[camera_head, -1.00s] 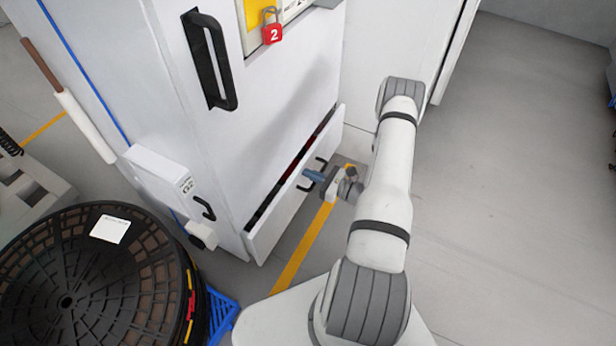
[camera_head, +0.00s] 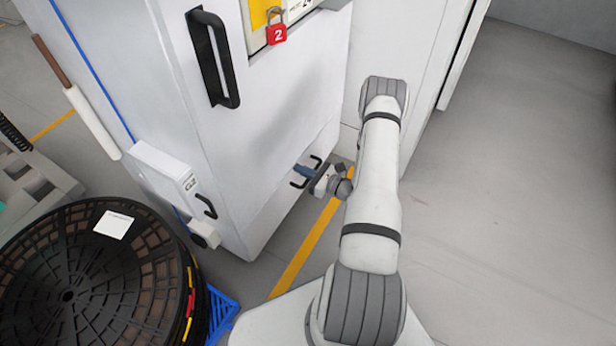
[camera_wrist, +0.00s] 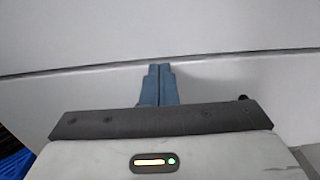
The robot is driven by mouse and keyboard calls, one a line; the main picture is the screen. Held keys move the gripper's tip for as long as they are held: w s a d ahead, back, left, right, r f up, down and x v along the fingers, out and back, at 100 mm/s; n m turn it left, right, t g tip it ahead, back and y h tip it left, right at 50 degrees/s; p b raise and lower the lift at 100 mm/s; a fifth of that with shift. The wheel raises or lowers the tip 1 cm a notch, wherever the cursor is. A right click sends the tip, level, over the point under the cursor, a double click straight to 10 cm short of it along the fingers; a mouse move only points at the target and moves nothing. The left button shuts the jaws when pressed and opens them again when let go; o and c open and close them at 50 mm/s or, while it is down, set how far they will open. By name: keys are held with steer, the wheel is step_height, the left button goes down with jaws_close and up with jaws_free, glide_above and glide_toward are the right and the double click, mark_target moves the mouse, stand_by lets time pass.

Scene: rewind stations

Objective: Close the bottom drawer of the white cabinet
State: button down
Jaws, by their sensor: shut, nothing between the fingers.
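The white cabinet (camera_head: 280,110) stands in the middle of the head view. Its bottom drawer (camera_head: 262,222) sits flush with the cabinet front, with no open gap seen in the head view. The drawer's black handle (camera_head: 312,160) is low on the front, partly hidden by my gripper (camera_head: 303,171). The blue fingers are shut and empty, at the drawer front by the handle. In the wrist view the shut fingertips (camera_wrist: 160,70) reach the thin dark seam along the drawer's top edge (camera_wrist: 80,80). I cannot tell whether they touch it.
A large black reel (camera_head: 90,275) sits on a blue pallet (camera_head: 220,312) at the lower left. A red padlock (camera_head: 276,35) hangs on the cabinet above. A yellow line (camera_head: 305,248) crosses the floor. The grey floor (camera_head: 510,190) on the right is clear.

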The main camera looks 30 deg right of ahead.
steer(key=shift+w+a+r, duration=0.1)
steer(key=shift+w+a, duration=0.05)
steer(key=shift+a, duration=0.25)
steer(key=p+v, duration=0.2)
steer(key=v, duration=1.2)
steer(key=shift+d+p, duration=0.3)
steer(key=shift+d, duration=0.15)
